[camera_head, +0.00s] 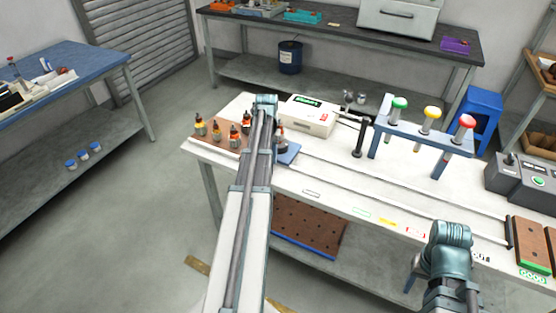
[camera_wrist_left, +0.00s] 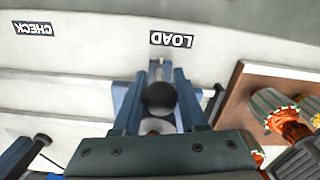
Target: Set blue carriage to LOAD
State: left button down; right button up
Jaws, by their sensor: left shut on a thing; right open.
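The blue carriage (camera_head: 288,153) sits on the rail at the left part of the white bench, partly hidden by my left arm. In the left wrist view, its blue plate (camera_wrist_left: 120,95) shows beneath the fingers. My left gripper (camera_wrist_left: 160,100) is shut on the carriage's dark round knob (camera_wrist_left: 158,98). The carriage's small pointer (camera_wrist_left: 159,68) is close to the LOAD label (camera_wrist_left: 171,39), slightly to its left in that view.
The CHECK label (camera_wrist_left: 33,28) is farther along the bench edge.

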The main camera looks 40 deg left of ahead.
pick_arm(q)
jog(key=shift+s+a, duration=0.2)
jog(key=shift+a, duration=0.55)
jog(key=shift+a, duration=0.1)
jog(key=c, duration=0.8)
grip_release()
jog(key=shift+o, duration=1.4)
jog(key=shift+a, duration=0.1)
